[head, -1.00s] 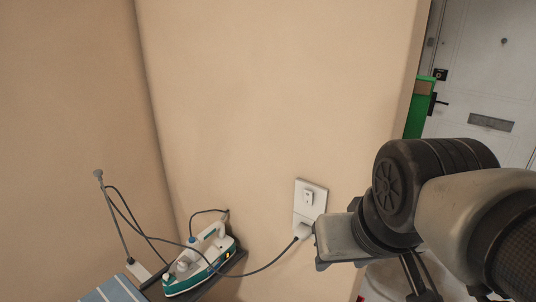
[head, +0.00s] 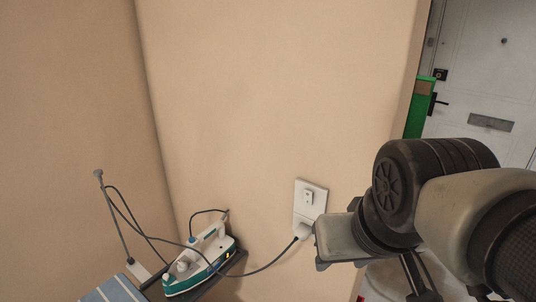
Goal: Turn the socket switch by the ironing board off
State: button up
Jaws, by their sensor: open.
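The white wall socket (head: 310,203) is on the beige wall, right of the iron. Its small rocker switch (head: 309,197) is on the upper part of the plate, and a plug (head: 302,231) with a grey cord sits in the lower part. Which way the switch is set is too small to tell. The ironing board (head: 115,291) shows only as a blue striped corner at the bottom left. My gripper (head: 322,246) is just right of and below the socket plate, in front of its lower right edge. Its fingers are mostly hidden, and nothing shows held in it.
A white and teal iron (head: 202,262) stands on a dark rest, its cord running to the plug. A thin grey cord holder (head: 112,215) rises at the left. A white door (head: 490,75) and a green object (head: 416,107) are beyond the wall's right edge.

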grip_shut()
dwell(1.5)
